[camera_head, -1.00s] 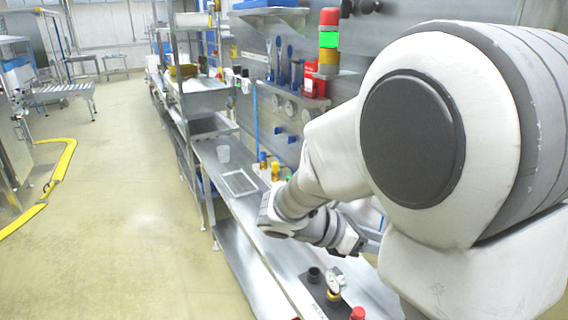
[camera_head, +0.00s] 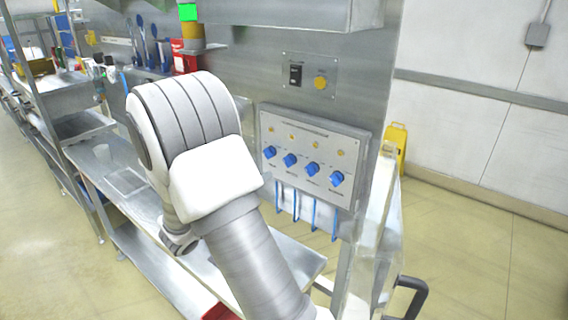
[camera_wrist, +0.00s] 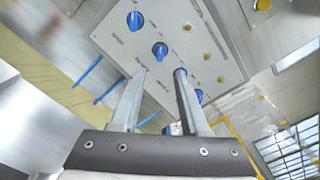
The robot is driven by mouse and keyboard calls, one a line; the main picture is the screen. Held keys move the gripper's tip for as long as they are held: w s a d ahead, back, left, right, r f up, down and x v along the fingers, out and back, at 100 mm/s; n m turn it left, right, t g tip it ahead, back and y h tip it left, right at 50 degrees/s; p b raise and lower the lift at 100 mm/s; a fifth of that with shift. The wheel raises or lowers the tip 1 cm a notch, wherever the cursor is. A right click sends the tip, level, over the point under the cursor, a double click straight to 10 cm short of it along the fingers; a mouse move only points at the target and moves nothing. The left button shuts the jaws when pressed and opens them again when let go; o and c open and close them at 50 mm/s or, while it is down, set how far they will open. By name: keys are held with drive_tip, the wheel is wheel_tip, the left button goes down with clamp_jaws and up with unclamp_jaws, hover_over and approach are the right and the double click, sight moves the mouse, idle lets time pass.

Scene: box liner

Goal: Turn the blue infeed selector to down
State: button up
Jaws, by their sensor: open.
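A grey panel (camera_head: 355,137) on the wall carries a row of several blue selector knobs: the leftmost (camera_head: 269,152), a second (camera_head: 290,159), a third (camera_head: 312,169) and the rightmost (camera_head: 337,179). Their labels are too small to read, so I cannot tell which is infeed. In the wrist view the panel (camera_wrist: 203,22) appears tilted, with blue knobs at its upper left (camera_wrist: 134,20), middle (camera_wrist: 160,50) and lower down (camera_wrist: 198,95). My gripper (camera_wrist: 160,73) is open and empty, its fingers pointing toward the panel. One fingertip overlaps a knob in the picture; contact cannot be told. The head view does not show the gripper.
Several blue strips (camera_head: 314,214) hang below the panel. A switch plate with a black switch and yellow button (camera_head: 320,83) is above it. A metal bench (camera_head: 290,262) runs below. A yellow object (camera_head: 397,146) stands right of the wall's end. Open floor (camera_head: 470,235) lies to the right.

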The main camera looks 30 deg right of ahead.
sight(286, 163)
drive_tip(key=p+x, duration=0.1)
drive_tip(key=x, duration=0.9)
drive_tip(key=shift+w+d, duration=0.1)
drive_tip(key=shift+d, duration=0.15)
clamp_jaws()
